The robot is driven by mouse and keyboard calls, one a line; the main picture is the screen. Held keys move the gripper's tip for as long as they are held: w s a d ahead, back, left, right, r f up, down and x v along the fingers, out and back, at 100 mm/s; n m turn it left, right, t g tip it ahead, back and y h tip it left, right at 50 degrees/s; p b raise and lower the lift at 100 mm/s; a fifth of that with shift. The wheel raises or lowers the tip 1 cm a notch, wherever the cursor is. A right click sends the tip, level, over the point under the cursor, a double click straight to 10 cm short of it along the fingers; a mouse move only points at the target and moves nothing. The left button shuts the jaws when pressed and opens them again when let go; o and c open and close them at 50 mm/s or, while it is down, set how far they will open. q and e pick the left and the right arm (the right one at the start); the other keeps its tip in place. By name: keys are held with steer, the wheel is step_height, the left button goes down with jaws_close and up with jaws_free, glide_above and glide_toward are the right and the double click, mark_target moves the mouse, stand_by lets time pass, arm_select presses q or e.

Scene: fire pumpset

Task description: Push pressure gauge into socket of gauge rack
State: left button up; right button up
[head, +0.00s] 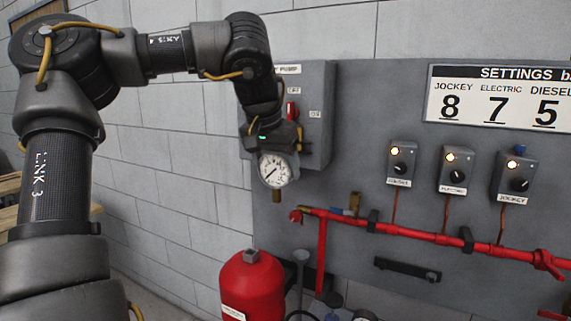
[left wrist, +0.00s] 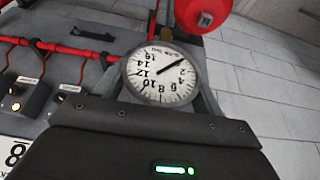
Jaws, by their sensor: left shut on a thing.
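The pressure gauge (head: 272,171) has a round white dial and a brass stem (head: 277,196) pointing down. My left gripper (head: 279,151) is shut on it and holds it in the air in front of the wall panel, above and left of the red pipe's end. In the left wrist view the gauge (left wrist: 160,75) shows its dial upside down past the dark gripper body. The fingertips are mostly hidden. I cannot clearly make out the gauge rack or its socket. Part of another round dial (head: 365,315) shows at the bottom edge. My right gripper is out of view.
A red cylinder (head: 252,288) with a grey top stands below the gauge. A red pipe (head: 420,234) with a brass fitting (head: 354,203) runs along the grey panel (head: 345,110). Three switch boxes (head: 452,170) sit above it. A grey control box (head: 318,100) is behind the gripper.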

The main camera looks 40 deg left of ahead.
arm_select(q)
steer(key=s+a+f+n, duration=0.1)
steer(key=s+a+f, duration=0.3)
steer(key=a+f, duration=0.4)
steer(key=s+a+f+n, duration=0.1)
steer(key=s+a+f, duration=0.3)
steer(key=a+f, duration=0.4)
step_height(320, 180, down, 14)
steer(key=s+d, duration=0.1)
steer(key=s, duration=0.2)
steer(key=d+f+m, duration=0.1)
steer(key=d+f, duration=0.6)
steer(key=f, duration=0.1)
steer(key=w+d+f+m+h, duration=0.1)
steer(key=w+d+f+m, duration=0.15)
steer(key=d, duration=0.95)
steer(key=w+d+f+m+h, duration=0.1)
steer(key=w+d+f+m, duration=0.2)
steer(key=d, duration=1)
steer(key=w+d+r+m+g+h, duration=0.1)
steer(key=d+r+m, duration=0.4)
steer(key=d, duration=0.5)
steer(key=w+d+r+m+h, duration=0.1)
steer(key=d+r+m, duration=0.4)
steer(key=d, duration=0.6)
steer(key=shift+w+r+g+h, duration=0.4)
steer(key=shift+r+h, duration=0.2)
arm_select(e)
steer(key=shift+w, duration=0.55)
